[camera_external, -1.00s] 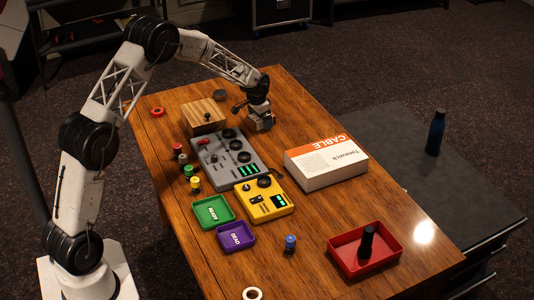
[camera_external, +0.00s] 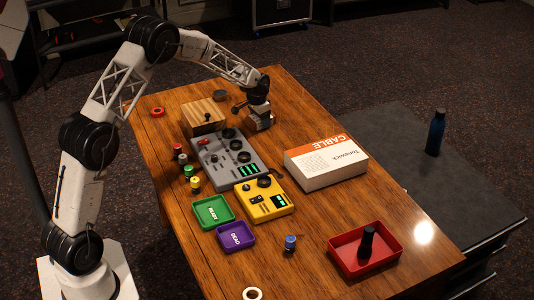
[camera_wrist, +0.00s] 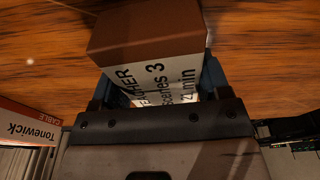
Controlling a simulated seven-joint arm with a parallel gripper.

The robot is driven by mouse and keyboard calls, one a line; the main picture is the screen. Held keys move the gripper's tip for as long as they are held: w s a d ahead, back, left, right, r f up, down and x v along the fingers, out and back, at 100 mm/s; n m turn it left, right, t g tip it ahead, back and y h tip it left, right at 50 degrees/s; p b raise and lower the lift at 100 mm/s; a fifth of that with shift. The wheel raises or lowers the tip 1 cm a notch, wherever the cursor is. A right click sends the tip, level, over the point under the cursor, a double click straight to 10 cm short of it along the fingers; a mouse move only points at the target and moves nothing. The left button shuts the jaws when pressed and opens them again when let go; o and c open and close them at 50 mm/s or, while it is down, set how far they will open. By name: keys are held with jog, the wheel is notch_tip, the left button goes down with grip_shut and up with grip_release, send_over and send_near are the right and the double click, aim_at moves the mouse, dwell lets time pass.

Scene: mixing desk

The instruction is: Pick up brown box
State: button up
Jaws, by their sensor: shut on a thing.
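A small brown box (camera_wrist: 145,35) with a white label in black print sits between the fingers of my gripper (camera_wrist: 160,85) in the wrist view. The gripper is shut on it. The fingers hide part of its sides. The box is mostly hidden by the gripper there. I cannot tell whether it touches the table.
A grey mixing panel (camera_external: 224,160) lies just in front of the gripper, with a yellow panel (camera_external: 262,208) nearer. The white and orange cable box (camera_external: 325,163) stands to the right. A wooden block (camera_external: 197,117) is to the left. A red tray (camera_external: 342,258) is at the near right.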

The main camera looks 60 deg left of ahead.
jog(key=shift+r, duration=0.1)
jog(key=shift+r, duration=4.95)
